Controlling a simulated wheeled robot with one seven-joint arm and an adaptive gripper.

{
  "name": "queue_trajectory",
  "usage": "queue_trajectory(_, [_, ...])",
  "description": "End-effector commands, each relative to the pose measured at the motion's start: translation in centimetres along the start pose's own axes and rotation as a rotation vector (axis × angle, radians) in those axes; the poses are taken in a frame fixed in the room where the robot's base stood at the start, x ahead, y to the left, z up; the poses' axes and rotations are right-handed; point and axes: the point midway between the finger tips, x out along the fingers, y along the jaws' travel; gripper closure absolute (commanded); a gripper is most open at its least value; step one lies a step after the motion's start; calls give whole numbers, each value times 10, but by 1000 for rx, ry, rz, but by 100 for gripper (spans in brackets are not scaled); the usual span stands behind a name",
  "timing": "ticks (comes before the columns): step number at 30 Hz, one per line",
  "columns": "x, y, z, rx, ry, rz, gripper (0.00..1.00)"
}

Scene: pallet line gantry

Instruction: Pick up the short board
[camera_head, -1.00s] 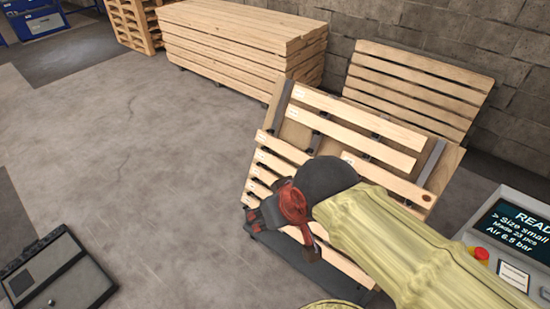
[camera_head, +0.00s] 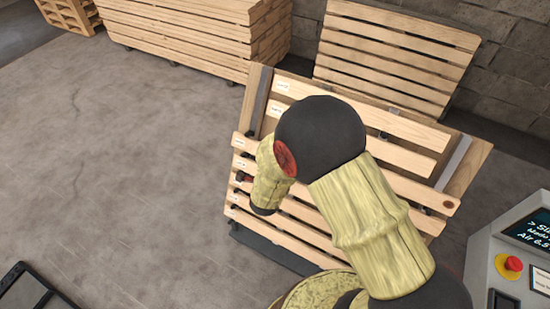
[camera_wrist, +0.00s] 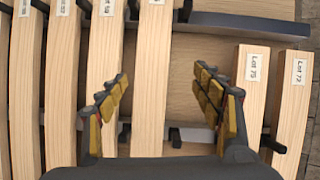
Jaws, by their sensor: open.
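Several pale wooden boards (camera_head: 262,165) lie side by side on a sloping rack, with white lot labels near their left ends. In the wrist view, boards marked Lot 75 (camera_wrist: 248,115) and Lot 72 (camera_wrist: 291,120) have ends set back from the others. I cannot tell which board is the short one, as far ends are out of frame or covered. My gripper (camera_wrist: 162,79) is open and empty. Between its fingers show one pale board (camera_wrist: 151,70) and bare backing panel; I cannot tell the height above them.
Dark metal strips (camera_wrist: 240,25) cross the rack. A tall stack of boards (camera_head: 180,35) and a slatted pallet (camera_head: 395,55) stand behind. A control console (camera_head: 490,260) with a red button is at right.

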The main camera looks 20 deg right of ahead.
Motion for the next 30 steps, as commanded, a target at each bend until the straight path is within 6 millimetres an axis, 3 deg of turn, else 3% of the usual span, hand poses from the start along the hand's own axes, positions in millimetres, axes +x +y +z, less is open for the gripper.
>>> queue_trajectory(1, [4,12,-6,27,18,-16,33])
queue_trajectory(6, [10,24,-19,88,51,-63,33])
queue_trajectory(17, [40,22,-23,96,54,-70,33])
queue_trajectory(27, [83,19,-28,95,55,-69,33])
queue_trajectory(30, [86,18,-28,94,53,-69,33])
